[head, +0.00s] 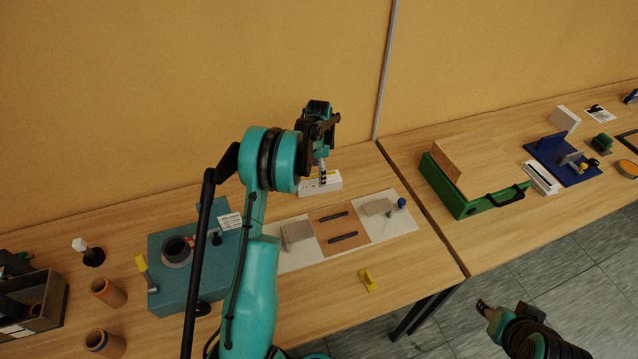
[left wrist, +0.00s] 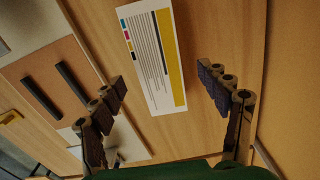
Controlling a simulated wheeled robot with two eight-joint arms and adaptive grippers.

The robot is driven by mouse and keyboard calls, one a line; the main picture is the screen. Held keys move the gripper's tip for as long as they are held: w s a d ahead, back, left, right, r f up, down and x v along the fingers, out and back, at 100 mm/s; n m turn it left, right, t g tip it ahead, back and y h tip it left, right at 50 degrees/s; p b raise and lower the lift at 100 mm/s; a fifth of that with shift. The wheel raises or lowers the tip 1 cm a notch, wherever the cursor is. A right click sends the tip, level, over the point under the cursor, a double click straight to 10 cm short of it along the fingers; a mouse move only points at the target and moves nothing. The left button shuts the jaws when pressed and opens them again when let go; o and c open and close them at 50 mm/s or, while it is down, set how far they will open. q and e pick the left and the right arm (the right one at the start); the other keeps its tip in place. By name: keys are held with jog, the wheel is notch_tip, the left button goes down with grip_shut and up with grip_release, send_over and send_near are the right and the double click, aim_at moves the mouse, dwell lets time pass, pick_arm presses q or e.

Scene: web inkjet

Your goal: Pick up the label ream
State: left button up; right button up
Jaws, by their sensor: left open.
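The label ream (head: 322,187) is a white block lying on the wooden table near the back wall. In the left wrist view its top (left wrist: 152,58) shows printed lines, small colour squares and a yellow stripe. My left gripper (head: 322,172) is above the ream, pointing down, and hides part of it in the head view. In the left wrist view the left gripper (left wrist: 163,80) is open and empty, with the ream in the gap between its fingers, apparently below them. My right gripper (head: 486,306) is at the lower right, away from the table; its jaw opening is unclear.
A pale board (head: 405,213) with grey blocks and dark bars lies in front of the ream. A teal box (head: 160,245) stands left, a green tray (head: 462,205) right. A yellow piece (head: 368,279) lies near the front edge. My left arm hides some table.

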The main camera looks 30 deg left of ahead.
pick_arm(q)
notch_tip(320, 180, down, 5)
jog(key=shift+r+b, duration=0.15)
jog(key=shift+b, duration=0.3)
jog(key=shift+s, duration=0.1)
jog(key=c, duration=1.4)
jog(key=shift+r, duration=0.1)
